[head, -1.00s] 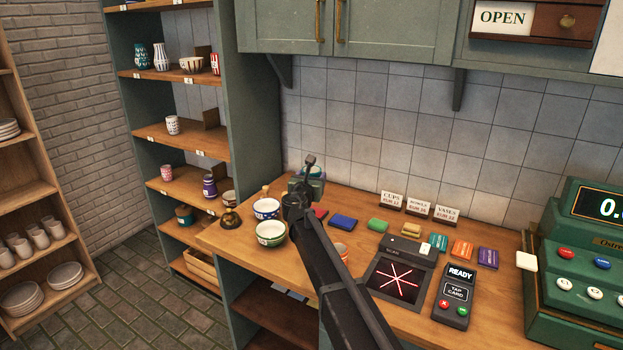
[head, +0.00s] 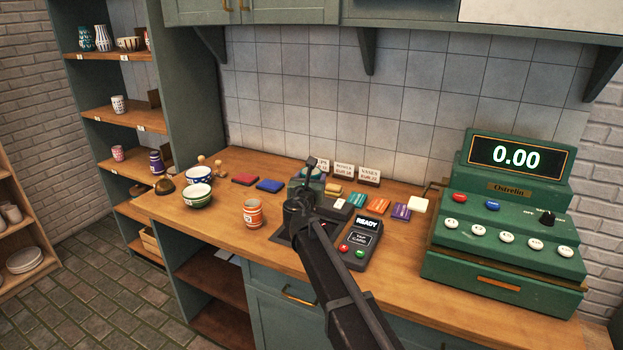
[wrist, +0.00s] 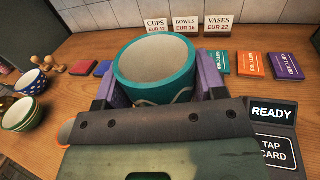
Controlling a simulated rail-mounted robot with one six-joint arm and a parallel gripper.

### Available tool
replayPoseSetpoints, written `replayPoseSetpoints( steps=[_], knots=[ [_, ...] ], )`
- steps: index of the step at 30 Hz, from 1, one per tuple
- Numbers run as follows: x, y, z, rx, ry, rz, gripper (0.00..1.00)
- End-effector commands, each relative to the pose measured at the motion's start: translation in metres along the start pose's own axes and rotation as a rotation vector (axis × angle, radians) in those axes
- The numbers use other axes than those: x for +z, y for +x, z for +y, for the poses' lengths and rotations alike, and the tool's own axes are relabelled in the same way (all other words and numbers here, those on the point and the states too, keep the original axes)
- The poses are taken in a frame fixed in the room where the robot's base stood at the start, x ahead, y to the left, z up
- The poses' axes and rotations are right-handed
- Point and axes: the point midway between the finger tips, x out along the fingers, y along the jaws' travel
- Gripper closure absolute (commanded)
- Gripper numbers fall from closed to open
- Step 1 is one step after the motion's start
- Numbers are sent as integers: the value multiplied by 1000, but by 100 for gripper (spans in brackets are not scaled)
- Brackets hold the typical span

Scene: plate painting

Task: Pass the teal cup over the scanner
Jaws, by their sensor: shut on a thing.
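The teal cup (wrist: 152,82) is held between the purple fingers of my gripper (wrist: 161,88) in the wrist view, with its open rim toward the camera. In the head view my gripper (head: 307,185) hides most of the cup; a bit of teal shows behind it. The scanner (head: 281,237) is a dark pad on the counter, mostly hidden by my arm, with only its left edge showing. My gripper appears above or just behind the scanner; the exact height is hard to tell.
The card terminal (head: 360,245) reads READY, right of the scanner. An orange-striped cup (head: 252,213) stands to its left, with green (head: 197,195) and blue bowls farther left. Coloured cards lie behind. The green register (head: 510,225) shows 0.00.

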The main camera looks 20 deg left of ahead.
Motion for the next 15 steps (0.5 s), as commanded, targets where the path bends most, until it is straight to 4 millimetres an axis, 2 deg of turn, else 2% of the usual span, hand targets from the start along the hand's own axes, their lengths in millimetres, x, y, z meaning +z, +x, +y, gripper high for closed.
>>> replayPoseSetpoints(
  steps=[8,15],
  knots=[
    [-8,0,1,3,0,0,66],
    [-36,0,0,3,0,0,66]
  ],
)
